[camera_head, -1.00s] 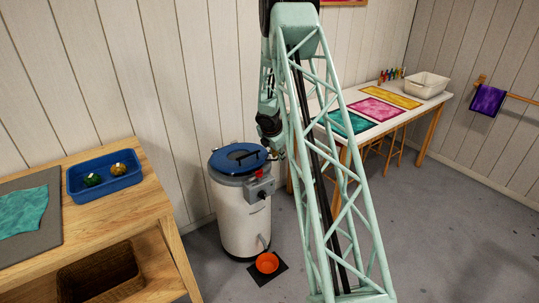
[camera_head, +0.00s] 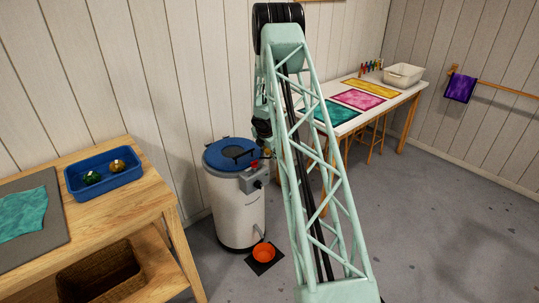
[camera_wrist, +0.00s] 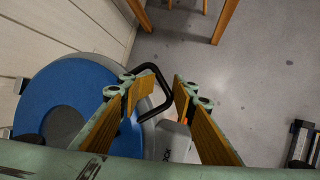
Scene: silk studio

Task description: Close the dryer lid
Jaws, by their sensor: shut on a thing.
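The dryer (camera_head: 238,215) is a white drum standing on the floor by the wall in the head view. Its round blue lid (camera_head: 222,150) with a black handle (camera_head: 240,154) lies across the top, looking down or nearly so; I cannot tell whether it is fully seated. In the wrist view the blue lid (camera_wrist: 35,95) fills the left, with the black bar handle (camera_wrist: 155,68) at its right edge. My gripper (camera_wrist: 163,88) has its two yellow-padded fingers on either side of this handle, shut on it. In the head view my arm mostly hides the gripper.
A wooden bench (camera_head: 150,198) with a blue tray (camera_head: 104,180) stands at left. A white table (camera_head: 395,98) with coloured cloths is at back right. The floor at right is clear.

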